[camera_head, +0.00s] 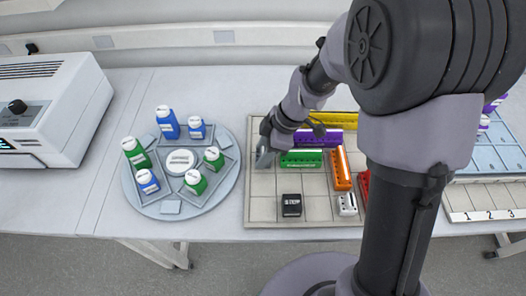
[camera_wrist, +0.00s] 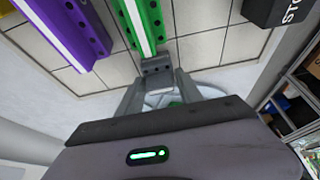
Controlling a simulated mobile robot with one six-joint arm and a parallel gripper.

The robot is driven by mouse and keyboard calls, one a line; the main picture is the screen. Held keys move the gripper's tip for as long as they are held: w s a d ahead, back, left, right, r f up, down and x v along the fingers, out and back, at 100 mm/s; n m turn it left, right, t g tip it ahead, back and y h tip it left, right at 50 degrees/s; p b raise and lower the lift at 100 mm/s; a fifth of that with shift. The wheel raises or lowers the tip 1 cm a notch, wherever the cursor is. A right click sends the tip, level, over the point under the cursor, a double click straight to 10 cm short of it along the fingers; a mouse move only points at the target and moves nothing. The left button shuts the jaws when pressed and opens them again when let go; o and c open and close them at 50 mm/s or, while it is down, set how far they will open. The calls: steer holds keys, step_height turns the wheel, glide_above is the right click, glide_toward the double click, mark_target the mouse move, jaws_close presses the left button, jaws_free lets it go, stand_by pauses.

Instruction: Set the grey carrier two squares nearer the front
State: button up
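My gripper (camera_head: 265,152) is low over the left part of the gridded board (camera_head: 262,208), beside the left end of the green carrier (camera_head: 301,159). In the wrist view a small dark grey block with holes (camera_wrist: 157,66), apparently the grey carrier, lies between the fingertips of my gripper (camera_wrist: 158,84), close to the end of the green carrier (camera_wrist: 143,22). I cannot tell whether the fingers press on it. In the head view my gripper hides most of that block. A small whitish carrier (camera_head: 347,205) stands near the board's front edge.
A purple carrier (camera_head: 318,138) and a yellow carrier (camera_head: 334,119) lie behind the green one. An orange carrier (camera_head: 341,168) is on its right. A black stop block (camera_head: 291,205) stands in front. Squares at the front left are free. A round tray (camera_head: 218,192) with bottles is left.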

steer(key=shift+o, duration=1.3)
